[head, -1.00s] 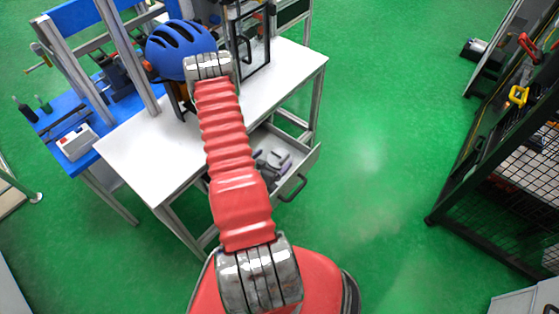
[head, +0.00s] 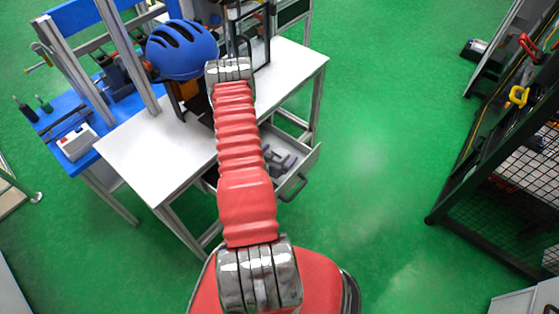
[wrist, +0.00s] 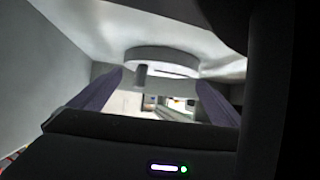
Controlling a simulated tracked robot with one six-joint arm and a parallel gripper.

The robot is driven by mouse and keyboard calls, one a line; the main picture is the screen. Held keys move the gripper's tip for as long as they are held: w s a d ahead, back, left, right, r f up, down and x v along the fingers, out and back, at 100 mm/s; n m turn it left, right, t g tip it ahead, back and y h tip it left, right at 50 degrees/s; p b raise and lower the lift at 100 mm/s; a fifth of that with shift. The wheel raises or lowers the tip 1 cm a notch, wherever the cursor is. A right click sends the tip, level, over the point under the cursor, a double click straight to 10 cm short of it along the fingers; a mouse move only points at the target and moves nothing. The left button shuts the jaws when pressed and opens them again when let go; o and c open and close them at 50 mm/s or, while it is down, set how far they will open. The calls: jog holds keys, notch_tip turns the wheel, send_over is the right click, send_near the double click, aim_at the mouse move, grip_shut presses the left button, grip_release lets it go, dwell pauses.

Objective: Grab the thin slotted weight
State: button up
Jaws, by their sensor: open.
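In the wrist view my gripper (wrist: 159,78) is open, with its two dark purplish fingers apart. In the head view my gripper is hidden, and I cannot make out the weight there.
A white bench (head: 135,160) bears a blue helmet (head: 182,50) and stands over an open drawer (head: 308,165) with grey items partly hidden by my arm. A blue table (head: 50,122) is at left. A black mesh rack (head: 515,190) stands at right. Green floor between is clear.

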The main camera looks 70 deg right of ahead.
dwell(0.5)
jog(key=c, duration=2.1)
jog(key=shift+r, duration=0.1)
jog(key=shift+r, duration=0.2)
jog(key=shift+c, duration=0.9)
jog(key=shift+r, duration=4.8)
jog(key=shift+d, duration=0.1)
